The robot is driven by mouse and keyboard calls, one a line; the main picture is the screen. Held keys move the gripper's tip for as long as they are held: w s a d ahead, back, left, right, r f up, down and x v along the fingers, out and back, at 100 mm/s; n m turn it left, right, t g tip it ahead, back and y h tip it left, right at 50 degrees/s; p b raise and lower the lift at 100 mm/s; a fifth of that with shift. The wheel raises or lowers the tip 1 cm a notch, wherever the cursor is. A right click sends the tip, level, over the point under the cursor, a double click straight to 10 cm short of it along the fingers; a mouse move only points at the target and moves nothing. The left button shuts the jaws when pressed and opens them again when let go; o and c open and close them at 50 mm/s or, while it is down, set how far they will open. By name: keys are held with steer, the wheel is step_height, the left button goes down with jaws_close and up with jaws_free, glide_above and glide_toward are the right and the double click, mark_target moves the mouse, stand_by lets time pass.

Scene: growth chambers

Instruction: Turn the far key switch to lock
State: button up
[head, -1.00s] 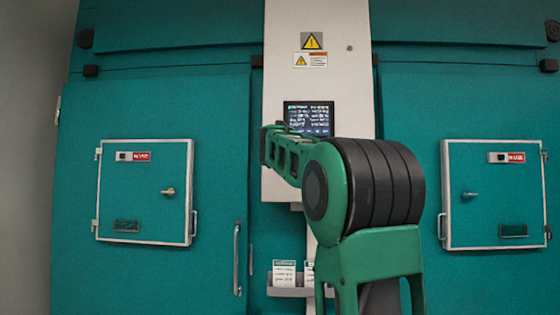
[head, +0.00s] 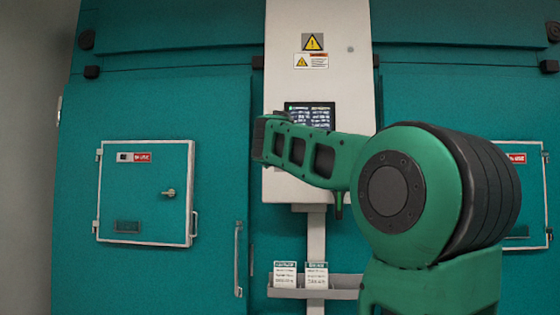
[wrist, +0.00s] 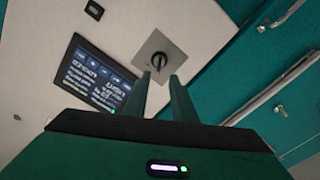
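In the wrist view a dark key switch (wrist: 160,63) sits on a square grey plate (wrist: 148,48) on the white control panel, beside the lit screen. My gripper (wrist: 160,78) is open, with its two fingers pointing at the switch. The switch shows just beyond the fingertips, roughly between them. Nothing is held, and I cannot tell whether the fingers touch the switch. In the head view my arm hides this part of the panel. I cannot read any position marks around the switch.
The lit screen (head: 309,115) is partly behind my arm. A left hatch (head: 145,215) has a small handle (head: 169,192). The right hatch (head: 527,200) is mostly hidden. A grey card shelf (head: 345,281) is low in the middle. Door bars (wrist: 290,84) run right of the panel.

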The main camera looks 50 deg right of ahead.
steer(key=shift+v, duration=1.3)
